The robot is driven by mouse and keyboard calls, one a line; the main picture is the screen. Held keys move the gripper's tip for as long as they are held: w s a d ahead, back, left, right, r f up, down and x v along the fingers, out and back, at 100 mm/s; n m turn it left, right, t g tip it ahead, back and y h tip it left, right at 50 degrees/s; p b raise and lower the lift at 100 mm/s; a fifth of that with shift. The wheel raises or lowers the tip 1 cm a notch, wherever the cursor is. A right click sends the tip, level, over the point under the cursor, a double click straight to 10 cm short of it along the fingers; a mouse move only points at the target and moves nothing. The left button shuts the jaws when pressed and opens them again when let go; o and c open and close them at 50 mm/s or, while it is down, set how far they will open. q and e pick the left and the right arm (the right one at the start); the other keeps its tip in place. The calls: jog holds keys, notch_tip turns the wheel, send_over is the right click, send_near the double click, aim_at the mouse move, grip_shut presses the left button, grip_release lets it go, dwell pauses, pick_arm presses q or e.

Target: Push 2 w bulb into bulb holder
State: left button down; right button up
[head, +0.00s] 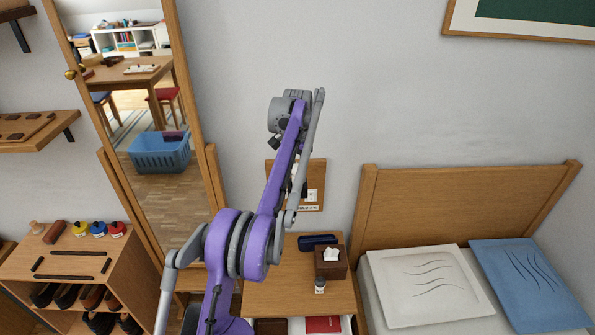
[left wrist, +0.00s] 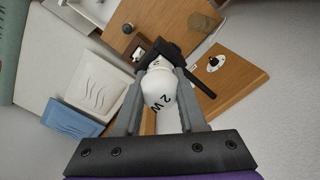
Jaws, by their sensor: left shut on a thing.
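A white bulb (left wrist: 157,90) marked "2 W" is between the fingers of my left gripper (left wrist: 167,70) in the left wrist view. The gripper is shut on it, and its base is largely hidden by the dark fingertips. A wooden board (left wrist: 240,80) with a round black-and-white fitting (left wrist: 215,63), which looks like a bulb holder, lies right of the gripper there. The bulb is apart from that fitting. In the head view the board (head: 321,172) is on the wall, partly behind my purple arm. The gripper and bulb are not clear there. My right gripper is not in view.
A nightstand (head: 262,290) below the board carries a tissue box (head: 331,262), a small bottle (head: 320,286) and a dark blue case (head: 318,240). Its drawer is open. A bed with a wooden headboard (head: 440,205) stands right. A mirror (head: 165,205) and shoe rack (head: 75,258) stand left.

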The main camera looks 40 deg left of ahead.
pick_arm(q)
jog(key=shift+f, duration=0.3)
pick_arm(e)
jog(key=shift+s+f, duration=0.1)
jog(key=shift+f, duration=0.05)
pick_arm(q)
jog(key=shift+c, duration=2)
grip_release()
jog(key=shift+r, duration=0.1)
notch_tip(320, 180, up, 11)
jog(key=p, duration=0.2)
jog(key=shift+w+f+p, duration=0.1)
jog(key=shift+f+p, duration=0.1)
jog(key=shift+p, duration=0.2)
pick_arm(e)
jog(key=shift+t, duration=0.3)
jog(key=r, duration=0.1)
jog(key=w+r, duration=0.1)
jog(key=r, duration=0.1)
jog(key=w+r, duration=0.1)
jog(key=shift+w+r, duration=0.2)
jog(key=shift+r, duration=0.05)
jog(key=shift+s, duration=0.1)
